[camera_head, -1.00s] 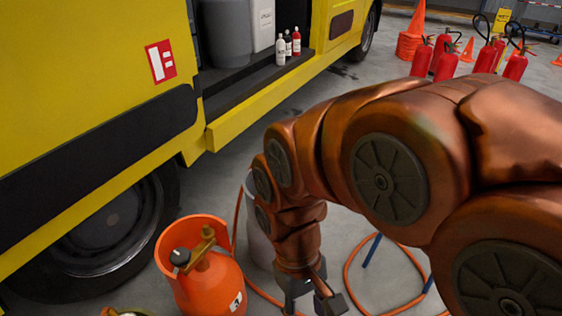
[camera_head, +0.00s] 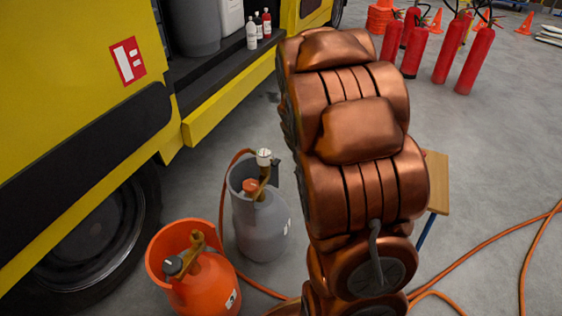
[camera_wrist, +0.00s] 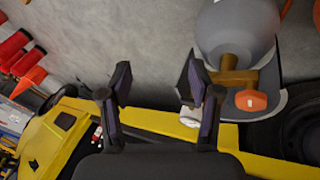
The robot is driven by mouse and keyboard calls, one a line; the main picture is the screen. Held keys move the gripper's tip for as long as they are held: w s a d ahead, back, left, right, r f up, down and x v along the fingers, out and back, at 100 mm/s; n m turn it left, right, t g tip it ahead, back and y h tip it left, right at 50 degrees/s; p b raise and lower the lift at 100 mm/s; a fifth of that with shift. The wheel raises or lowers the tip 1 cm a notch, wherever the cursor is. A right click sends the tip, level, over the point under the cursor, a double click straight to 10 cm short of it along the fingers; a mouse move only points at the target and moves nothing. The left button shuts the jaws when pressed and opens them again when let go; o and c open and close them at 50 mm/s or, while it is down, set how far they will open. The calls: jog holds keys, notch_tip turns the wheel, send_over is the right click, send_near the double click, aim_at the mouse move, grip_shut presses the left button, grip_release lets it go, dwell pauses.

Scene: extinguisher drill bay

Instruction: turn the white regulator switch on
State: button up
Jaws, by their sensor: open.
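The white regulator switch (camera_head: 264,157) sits on top of a brass fitting on the grey gas cylinder (camera_head: 262,226) in the head view. An orange knob (camera_head: 250,185) is just below it. In the wrist view the grey cylinder (camera_wrist: 235,28) is at the upper right, with its orange knob (camera_wrist: 250,99). A white piece (camera_wrist: 190,117), seemingly the switch, shows beside the right finger and is partly hidden by it. My gripper (camera_wrist: 160,92) is open, with nothing visible between its fingers. In the head view my arm hides most of the gripper.
An orange cylinder (camera_head: 205,286) with a dark knob (camera_head: 173,265) stands at the lower left of the grey one. A yellow truck (camera_head: 60,120) fills the left. Orange hose (camera_head: 490,262) lies on the floor. A small wooden-topped stand (camera_head: 436,180) is behind my arm.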

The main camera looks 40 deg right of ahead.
jog(key=w+d+f+n+t+p, duration=0.1)
jog(key=w+d+f+t+p, duration=0.1)
jog(key=w+d+f, duration=0.25)
jog(key=n+t+y+p, duration=0.2)
jog(key=t+y+p, duration=0.3)
jog(key=t+y, duration=0.6)
send_near(276, 162)
jog(key=x, duration=0.8)
jog(key=shift+f, duration=0.25)
jog(key=shift+w, duration=0.1)
jog(key=shift+c, duration=0.3)
jog(key=c, duration=1.1)
jog(key=shift+b, duration=0.35)
